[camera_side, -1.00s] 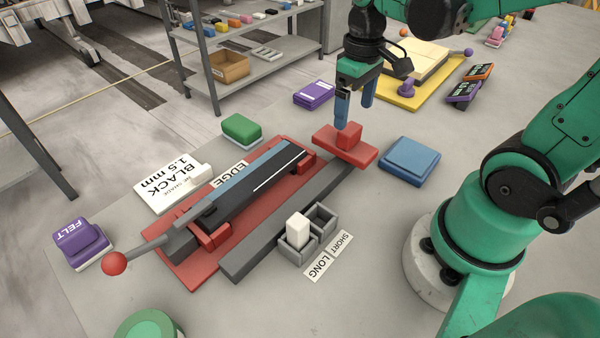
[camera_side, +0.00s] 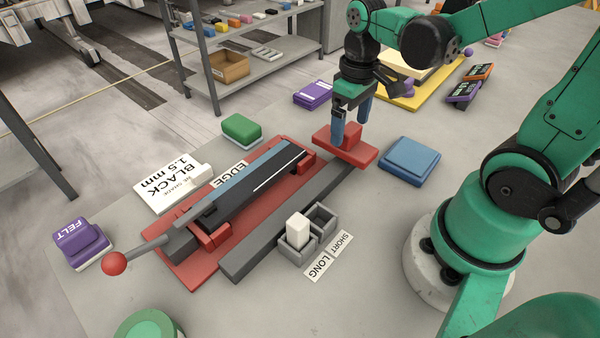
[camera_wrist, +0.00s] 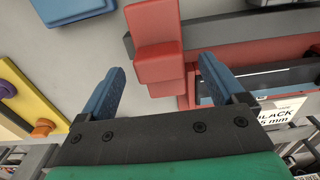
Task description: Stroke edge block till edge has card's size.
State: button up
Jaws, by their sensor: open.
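The red edge block (camera_side: 366,154) sits at the far end of a long grey rail (camera_side: 262,250), with a raised red grip on top. My gripper (camera_side: 350,131) is open with its blue fingers at either side of that grip; in the wrist view the grip (camera_wrist: 158,70) shows between the fingertips (camera_wrist: 162,64), with gaps to both. The dark edge piece (camera_side: 245,190), bearing a pale line, lies in a red clamp (camera_side: 183,262) beside the rail, by an EDGE label. The white card (camera_side: 158,186) behind it reads BLACK 1.5 mm; smaller print is unclear.
A grey holder (camera_side: 297,262) with a white piece stands before the rail, near a SHORT/LONG label (camera_side: 328,257). A blue block (camera_side: 412,160) lies right, a green block (camera_side: 240,128) behind, a purple FELT block (camera_side: 78,243) left. A red-knobbed lever (camera_side: 114,263) sticks out left.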

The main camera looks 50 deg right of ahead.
jog(key=shift+f, duration=0.85)
jog(key=shift+a, duration=0.1)
grip_shut()
